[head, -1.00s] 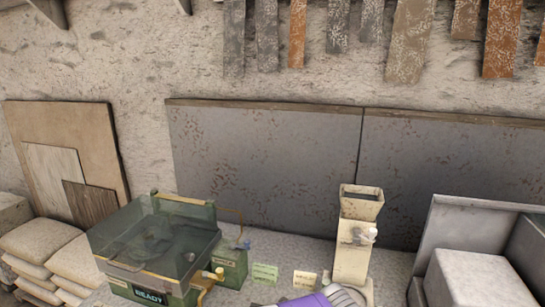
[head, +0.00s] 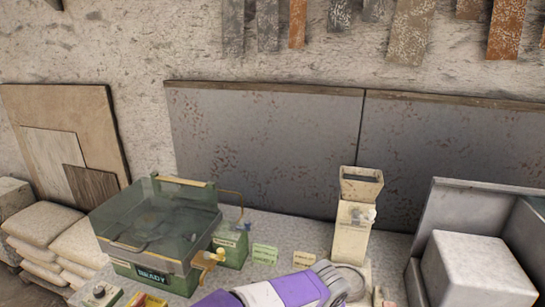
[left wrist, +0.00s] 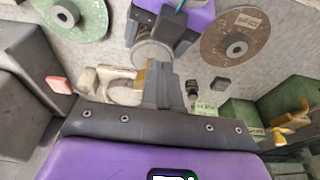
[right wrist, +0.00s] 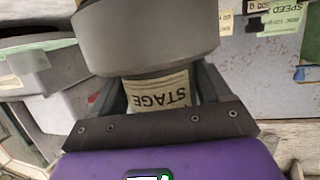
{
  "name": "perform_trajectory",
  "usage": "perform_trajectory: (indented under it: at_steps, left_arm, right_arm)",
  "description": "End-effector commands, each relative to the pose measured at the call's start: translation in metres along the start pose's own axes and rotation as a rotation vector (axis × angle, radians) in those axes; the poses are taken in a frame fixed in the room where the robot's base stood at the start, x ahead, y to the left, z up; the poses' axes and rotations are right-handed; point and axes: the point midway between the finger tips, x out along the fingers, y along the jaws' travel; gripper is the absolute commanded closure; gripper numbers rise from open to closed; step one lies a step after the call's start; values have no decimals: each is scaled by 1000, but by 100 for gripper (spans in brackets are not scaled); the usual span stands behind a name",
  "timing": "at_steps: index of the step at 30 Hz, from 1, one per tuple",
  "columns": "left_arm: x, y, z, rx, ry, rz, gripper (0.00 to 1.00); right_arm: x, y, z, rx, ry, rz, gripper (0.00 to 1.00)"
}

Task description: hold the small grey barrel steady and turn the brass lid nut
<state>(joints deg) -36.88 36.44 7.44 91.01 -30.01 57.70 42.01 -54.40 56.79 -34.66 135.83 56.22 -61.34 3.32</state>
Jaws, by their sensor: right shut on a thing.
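In the left wrist view the barrel's pale round end (left wrist: 153,54) shows in front of the purple and dark other gripper. My left gripper's dark fingers (left wrist: 164,85) are close together near it, with a brass-coloured piece (left wrist: 151,72) beside them, perhaps the lid nut. Whether they grip it is unclear. A purple and white arm part of mine (head: 285,290) enters the head view at the bottom; its fingertips are unclear.
A green machine with a clear lid (head: 160,225) stands at the left of the bench. A cream dispenser post (head: 351,228) stands right of centre, and a pale block (head: 465,265) lies at the far right. Green and reddish discs (left wrist: 235,38) lie in the left wrist view.

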Motion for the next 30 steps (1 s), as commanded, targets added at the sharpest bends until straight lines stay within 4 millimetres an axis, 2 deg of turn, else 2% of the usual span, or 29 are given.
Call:
perform_trajectory:
  at_steps: [14,24,30]
  left_arm:
    - [-6,-2,6,-1,3,2,100]
    - [-44,-1,-4,-1,4,2,100]
    - [-59,-1,-8,0,2,2,100]
  right_arm:
    - [0,1,2,-4,-4,2,49]
    - [0,1,2,-4,-5,2,49]
    - [0,1,2,-4,-6,2,49]
